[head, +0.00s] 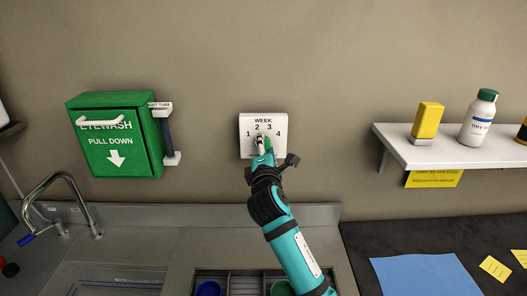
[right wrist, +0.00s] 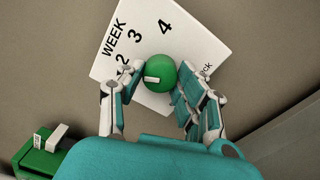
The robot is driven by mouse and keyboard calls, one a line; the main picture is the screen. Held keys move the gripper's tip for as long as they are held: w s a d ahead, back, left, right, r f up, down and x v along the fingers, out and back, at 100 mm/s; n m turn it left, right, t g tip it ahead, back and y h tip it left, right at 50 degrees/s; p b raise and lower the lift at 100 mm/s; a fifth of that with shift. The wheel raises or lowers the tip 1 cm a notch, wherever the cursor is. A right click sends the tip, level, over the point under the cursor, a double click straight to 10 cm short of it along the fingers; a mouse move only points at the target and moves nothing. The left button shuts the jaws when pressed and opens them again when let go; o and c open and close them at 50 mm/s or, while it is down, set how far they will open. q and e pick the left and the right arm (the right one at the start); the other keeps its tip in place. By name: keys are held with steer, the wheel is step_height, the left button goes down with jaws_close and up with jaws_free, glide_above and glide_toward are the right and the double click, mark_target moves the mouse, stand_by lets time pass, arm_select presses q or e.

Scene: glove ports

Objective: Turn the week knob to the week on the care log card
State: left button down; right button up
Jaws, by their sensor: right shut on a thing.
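The white week panel (head: 246,148) is on the wall, with WEEK and the numbers 1 to 4 on it. My right gripper (head: 261,146) reaches up to it from below. In the right wrist view its fingers (right wrist: 153,98) are closed around the green knob (right wrist: 160,68) on the panel (right wrist: 180,35). A short white mark shows on the knob; I cannot tell which number it points at. No card can be read as the care log; a yellow card (head: 434,179) under the shelf has small unreadable print. My left gripper is not in view.
A green eyewash box (head: 122,150) with a white handle is on the wall at left. A white shelf (head: 455,155) at right holds a yellow block (head: 427,120) and a white bottle (head: 478,118). Below are a tap (head: 68,180), a blue sheet (head: 425,275) and yellow notes (head: 495,268).

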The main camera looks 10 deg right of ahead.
steer(key=shift+f+m, duration=0.1)
steer(key=shift+m, duration=0.5)
steer(key=o, duration=1.2)
steer(key=shift+c, duration=0.2)
steer(key=s+a, duration=0.2)
steer(key=s, duration=0.9)
steer(key=shift+s, duration=0.4)
steer(key=shift+f, duration=0.2)
